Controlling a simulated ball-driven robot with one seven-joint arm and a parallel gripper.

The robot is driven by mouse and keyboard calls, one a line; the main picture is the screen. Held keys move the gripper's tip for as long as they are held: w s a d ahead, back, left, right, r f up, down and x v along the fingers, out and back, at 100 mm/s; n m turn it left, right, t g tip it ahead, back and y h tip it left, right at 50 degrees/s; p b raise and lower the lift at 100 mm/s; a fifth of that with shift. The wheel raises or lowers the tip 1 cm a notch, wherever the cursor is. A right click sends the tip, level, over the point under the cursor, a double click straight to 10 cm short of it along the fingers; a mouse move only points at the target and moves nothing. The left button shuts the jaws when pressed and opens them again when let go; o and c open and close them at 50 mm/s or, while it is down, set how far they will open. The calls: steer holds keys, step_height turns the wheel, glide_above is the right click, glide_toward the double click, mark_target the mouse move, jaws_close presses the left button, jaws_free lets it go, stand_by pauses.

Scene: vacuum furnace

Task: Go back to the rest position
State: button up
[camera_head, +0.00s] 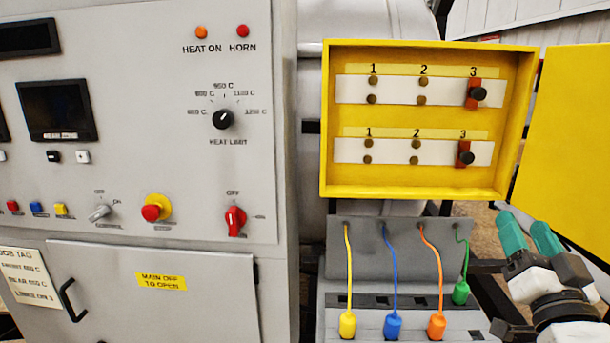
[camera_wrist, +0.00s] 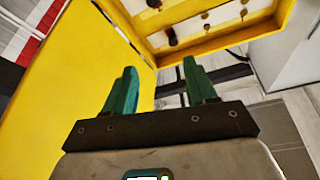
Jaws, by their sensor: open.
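My gripper (camera_head: 528,233) is at the lower right in the head view, its two teal fingers apart and nothing between them. It is in front of and below the open door (camera_head: 575,140) of the yellow box (camera_head: 425,190). In the wrist view my gripper (camera_wrist: 160,88) also shows open and empty, with the yellow door (camera_wrist: 75,85) to its left and the box (camera_wrist: 225,40) above. Inside the box are two white strips with posts numbered 1, 2 and 3. A red link with a black knob sits at post 3 on the upper strip (camera_head: 440,91) and on the lower strip (camera_head: 435,152).
A grey control cabinet (camera_head: 150,200) with knobs, buttons and a lower door fills the left. Below the box, a grey stand (camera_head: 380,262) holds yellow, blue, orange and green plugs on leads. The green plug (camera_head: 460,292) is closest to my gripper. The yellow door stands close above my gripper.

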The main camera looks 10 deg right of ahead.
steer(key=s+a+f+n+g+y, duration=0.25)
steer(key=f+g, duration=0.25)
steer(key=f, duration=0.8)
steer(key=s+a+f+n+g+y, duration=0.1)
steer(key=s+a+f+g+y, duration=0.2)
steer(key=f, duration=1)
steer(key=s+a+f+n+g+y, duration=0.1)
steer(key=s+a+f+n+g, duration=0.1)
steer(key=s+a+f+g, duration=0.2)
steer(key=s+a+f+n+g+y, duration=0.1)
steer(key=s+a+f+g, duration=0.3)
steer(key=s+f, duration=0.9)
steer(key=s+n+g, duration=0.1)
steer(key=s+g, duration=0.2)
steer(key=shift+s+a+g+y, duration=0.25)
steer(key=shift+a+g+y, duration=0.05)
steer(key=shift+g+y, duration=0.1)
steer(key=shift+f, duration=0.1)
steer(key=shift+c, duration=0.2)
